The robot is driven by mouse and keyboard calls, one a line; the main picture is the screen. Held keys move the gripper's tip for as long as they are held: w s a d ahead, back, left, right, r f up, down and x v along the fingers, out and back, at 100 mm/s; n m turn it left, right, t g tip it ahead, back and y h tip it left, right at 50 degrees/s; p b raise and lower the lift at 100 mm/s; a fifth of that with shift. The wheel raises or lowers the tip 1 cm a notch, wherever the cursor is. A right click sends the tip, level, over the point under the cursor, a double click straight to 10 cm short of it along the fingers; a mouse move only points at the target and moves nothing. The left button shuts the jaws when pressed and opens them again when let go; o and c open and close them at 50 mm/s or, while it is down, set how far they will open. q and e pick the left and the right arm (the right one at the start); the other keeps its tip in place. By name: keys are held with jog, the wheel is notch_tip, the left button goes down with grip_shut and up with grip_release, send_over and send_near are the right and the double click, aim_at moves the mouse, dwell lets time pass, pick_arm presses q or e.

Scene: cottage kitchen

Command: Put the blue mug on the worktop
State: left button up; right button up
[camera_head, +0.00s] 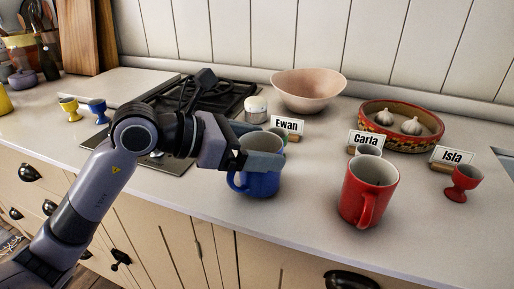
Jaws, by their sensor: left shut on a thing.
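The blue mug (258,182) is upright near the front edge of the worktop (312,180), in front of the card that reads "Ewan" (287,124). My left gripper (262,158) comes in from the left and is shut on the mug at its upper part. The mug's handle shows on its left side, and the gripper hides part of its rim. I cannot tell whether the mug's base touches the worktop. My right gripper is not in view.
A red mug (368,190) stands to the right, before the "Carla" card (366,139). A red egg cup (462,183) stands by the "Isla" card (452,155). Behind are a pink bowl (308,92) and a patterned dish (376,130) with garlic. The hob (228,101) lies behind my arm.

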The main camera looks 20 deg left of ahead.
pick_arm(q)
jog(key=shift+f, duration=0.2)
jog(key=shift+f, duration=0.15)
jog(key=o, duration=1.1)
jog(key=shift+c, duration=0.2)
jog(key=shift+r, duration=0.25)
jog(key=b+v, duration=0.1)
jog(key=v, duration=1.1)
jog(key=shift+b, duration=0.35)
jog(key=shift+f, duration=0.1)
